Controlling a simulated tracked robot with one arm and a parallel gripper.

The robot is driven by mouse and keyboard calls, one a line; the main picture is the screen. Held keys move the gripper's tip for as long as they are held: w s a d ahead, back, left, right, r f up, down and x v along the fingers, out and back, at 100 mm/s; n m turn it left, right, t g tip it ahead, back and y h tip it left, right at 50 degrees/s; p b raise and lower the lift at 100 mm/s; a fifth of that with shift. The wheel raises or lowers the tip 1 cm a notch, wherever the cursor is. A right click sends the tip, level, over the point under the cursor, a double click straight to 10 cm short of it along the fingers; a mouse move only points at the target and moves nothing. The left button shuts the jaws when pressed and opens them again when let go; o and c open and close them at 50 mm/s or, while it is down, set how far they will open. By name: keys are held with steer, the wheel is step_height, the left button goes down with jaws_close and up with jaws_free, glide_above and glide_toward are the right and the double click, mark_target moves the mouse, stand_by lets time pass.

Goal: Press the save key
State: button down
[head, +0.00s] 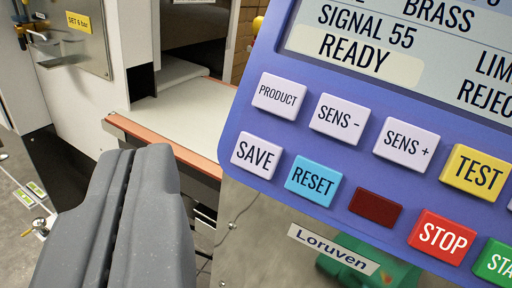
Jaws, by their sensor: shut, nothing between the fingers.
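The white SAVE key (256,155) is at the lower left of a blue control panel (331,166) in the head view. It sits below the PRODUCT key (279,96) and left of the blue RESET key (313,180). My gripper (141,160) is shut and empty, with its dark fingers side by side. In the picture its tips are to the left of the SAVE key, with a gap between them. How far the tips are from the panel in depth I cannot tell.
The panel also has SENS -, SENS +, a yellow TEST key (478,172), a dark red key (375,207) and a red STOP key (442,236). The display (400,45) reads BRASS, SIGNAL 55, READY. A belt (190,112) with an orange edge lies behind my gripper.

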mark_target(239, 141)
steer(key=w+f+b, duration=0.1)
steer(key=w, duration=0.1)
steer(key=w+d+f+b, duration=0.1)
steer(key=w, duration=0.1)
steer(key=w+d+f+b, duration=0.1)
steer(key=w, duration=0.1)
steer(key=shift+w+d+f, duration=0.25)
steer(key=shift+w+f, duration=0.1)
steer(key=shift+f, duration=0.05)
stand_by(1.9)
steer(key=shift+w+d+f, duration=0.1)
steer(key=shift+w, duration=0.2)
steer(key=shift+w+d+f+p, duration=0.15)
steer(key=shift+w+p, duration=0.15)
steer(key=shift+p, duration=0.05)
stand_by(0.9)
steer(key=shift+s, duration=0.1)
steer(key=shift+s+a+b, duration=0.2)
steer(key=shift+s+b, duration=0.1)
steer(key=shift+b, duration=0.4)
steer(key=shift+s+a+r, duration=0.1)
steer(key=shift+s+r, duration=0.2)
